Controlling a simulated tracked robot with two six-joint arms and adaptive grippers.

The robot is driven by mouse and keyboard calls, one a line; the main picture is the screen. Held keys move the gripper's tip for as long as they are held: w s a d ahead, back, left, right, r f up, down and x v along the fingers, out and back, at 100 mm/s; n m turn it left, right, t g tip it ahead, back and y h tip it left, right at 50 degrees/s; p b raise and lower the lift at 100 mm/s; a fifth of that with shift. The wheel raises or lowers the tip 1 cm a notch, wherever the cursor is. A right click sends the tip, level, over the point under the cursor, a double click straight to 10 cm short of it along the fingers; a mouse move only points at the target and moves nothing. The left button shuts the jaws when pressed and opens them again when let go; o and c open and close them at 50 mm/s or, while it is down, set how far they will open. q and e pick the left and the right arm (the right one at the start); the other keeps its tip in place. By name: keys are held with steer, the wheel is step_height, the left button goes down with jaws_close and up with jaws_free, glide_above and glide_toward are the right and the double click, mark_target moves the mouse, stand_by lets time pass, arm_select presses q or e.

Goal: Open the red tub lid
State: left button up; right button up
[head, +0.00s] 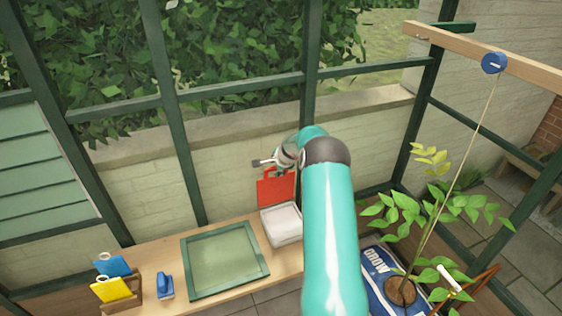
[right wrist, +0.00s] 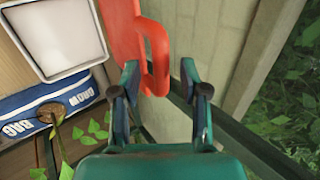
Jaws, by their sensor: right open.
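The red lid (head: 275,188) stands raised, roughly upright, at the back edge of the white tub (head: 283,226). The tub's mouth is uncovered and its inside looks pale. In the right wrist view the lid's red handle (right wrist: 158,60) reaches between the two fingertips of my right gripper (right wrist: 160,78), with gaps on both sides. The white tub (right wrist: 62,35) shows at the upper left there. In the head view my right gripper (head: 262,162) is just above the lid's top edge, open and holding nothing. My left gripper is out of view.
A green-framed tray (head: 188,270) lies left of the tub on the wooden bench (head: 160,240). A blue brush (head: 165,287) and a wooden holder with blue and yellow items are farther left. A blue bag (head: 378,285) and leafy plant (head: 430,205) are right. A wall stands close behind the lid.

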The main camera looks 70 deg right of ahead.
steer(key=v, duration=0.8)
steer(key=shift+a+r, duration=0.15)
steer(key=shift+a, duration=0.05)
